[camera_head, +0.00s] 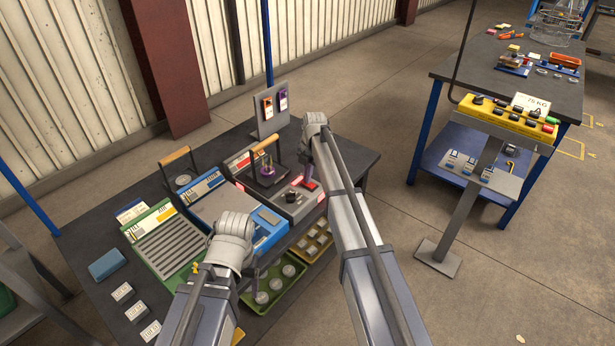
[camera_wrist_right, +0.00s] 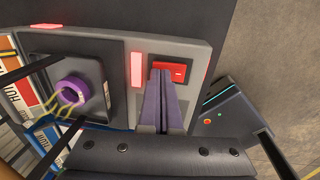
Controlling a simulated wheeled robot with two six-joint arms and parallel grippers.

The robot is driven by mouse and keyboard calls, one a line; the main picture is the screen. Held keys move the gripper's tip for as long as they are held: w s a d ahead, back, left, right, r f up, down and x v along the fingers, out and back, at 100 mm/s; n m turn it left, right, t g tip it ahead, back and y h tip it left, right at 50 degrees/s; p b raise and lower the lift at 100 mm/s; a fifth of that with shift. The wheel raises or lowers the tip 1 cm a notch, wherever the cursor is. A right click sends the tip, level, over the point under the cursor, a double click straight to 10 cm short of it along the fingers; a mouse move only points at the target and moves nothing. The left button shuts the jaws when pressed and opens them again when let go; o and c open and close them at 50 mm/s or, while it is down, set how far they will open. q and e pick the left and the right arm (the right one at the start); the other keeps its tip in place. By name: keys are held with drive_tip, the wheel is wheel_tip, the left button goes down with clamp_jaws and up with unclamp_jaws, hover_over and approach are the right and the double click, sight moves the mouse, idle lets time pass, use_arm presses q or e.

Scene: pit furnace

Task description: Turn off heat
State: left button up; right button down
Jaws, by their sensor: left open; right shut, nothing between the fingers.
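A grey heater unit (camera_head: 290,205) stands on the dark table, with a black top plate and a handle over it. A red rocker switch (camera_head: 310,185) sits on its panel; in the right wrist view the switch (camera_wrist_right: 179,72) lies just beside my fingertips. A lit red indicator (camera_wrist_right: 137,70) is left of the switch. My right gripper (camera_head: 307,172) is shut and empty above the panel; its purple fingers (camera_wrist_right: 162,74) partly cover the switch's left side. Contact cannot be told. My left gripper (camera_head: 253,275) is open and empty above the table's front, partly hidden by its wrist.
A purple cup-like piece (camera_wrist_right: 75,90) with yellow prongs sits on the black plate. A green tray (camera_head: 275,290) with round pieces is at the front. An upright board (camera_head: 268,115) stands behind. A yellow control box (camera_head: 505,120) on a stand is at right, across open floor.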

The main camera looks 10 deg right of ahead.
drive_tip(key=shift+f, duration=0.1)
drive_tip(key=shift+f+b, duration=0.15)
drive_tip(key=shift+b, duration=0.2)
drive_tip(key=shift+s, duration=0.2)
drive_tip(key=shift+s+d+r, duration=0.2)
drive_tip(key=shift+s+d, duration=0.25)
drive_tip(key=shift+p, duration=0.35)
